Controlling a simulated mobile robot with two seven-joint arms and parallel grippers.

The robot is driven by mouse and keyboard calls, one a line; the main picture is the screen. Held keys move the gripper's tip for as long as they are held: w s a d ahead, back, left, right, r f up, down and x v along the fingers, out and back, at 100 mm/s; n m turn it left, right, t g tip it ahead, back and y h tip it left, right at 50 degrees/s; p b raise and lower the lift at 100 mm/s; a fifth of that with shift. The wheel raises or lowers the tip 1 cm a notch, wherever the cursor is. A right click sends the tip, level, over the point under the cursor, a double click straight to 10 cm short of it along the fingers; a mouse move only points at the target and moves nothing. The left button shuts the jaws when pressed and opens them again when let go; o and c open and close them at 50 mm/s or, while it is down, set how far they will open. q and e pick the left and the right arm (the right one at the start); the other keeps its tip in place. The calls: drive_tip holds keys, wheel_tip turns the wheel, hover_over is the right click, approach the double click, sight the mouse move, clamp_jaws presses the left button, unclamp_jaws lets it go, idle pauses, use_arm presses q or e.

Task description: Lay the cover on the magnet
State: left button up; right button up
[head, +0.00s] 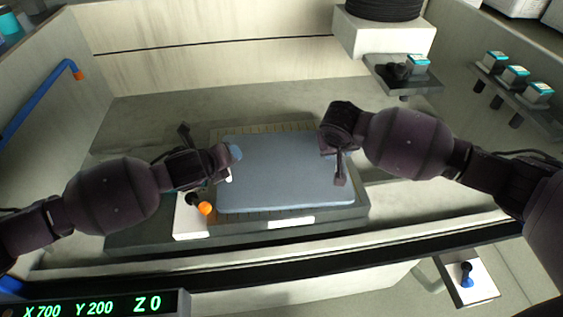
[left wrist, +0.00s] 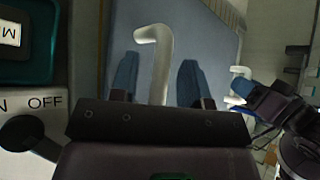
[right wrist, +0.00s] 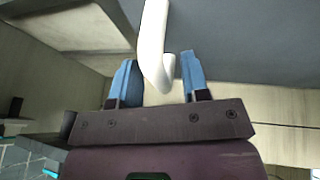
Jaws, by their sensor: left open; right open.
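The cover (head: 280,175) is a flat blue-grey plate with a white bent handle at each side. It lies level over the magnet (head: 361,198), whose striped edges show around it; I cannot tell whether it fully touches. My left gripper (head: 232,164) is open at the cover's left side. In the left wrist view the left handle (left wrist: 153,55) stands between its blue fingers (left wrist: 158,80). My right gripper (head: 337,168) is open at the right side. In the right wrist view the right handle (right wrist: 154,45) lies between its fingers (right wrist: 159,78), which appear clear of it.
Shelves with small boxes (head: 516,76) are on the right wall. A blue pipe (head: 40,105) runs along the left wall. The tank floor behind is clear.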

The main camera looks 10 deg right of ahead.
use_arm(q)
drive_tip(key=v, duration=1.2)
use_arm(e)
drive_tip(key=v, duration=1.2)
use_arm(q)
drive_tip(key=shift+f, duration=0.1)
use_arm(e)
drive_tip(key=shift+s, duration=0.1)
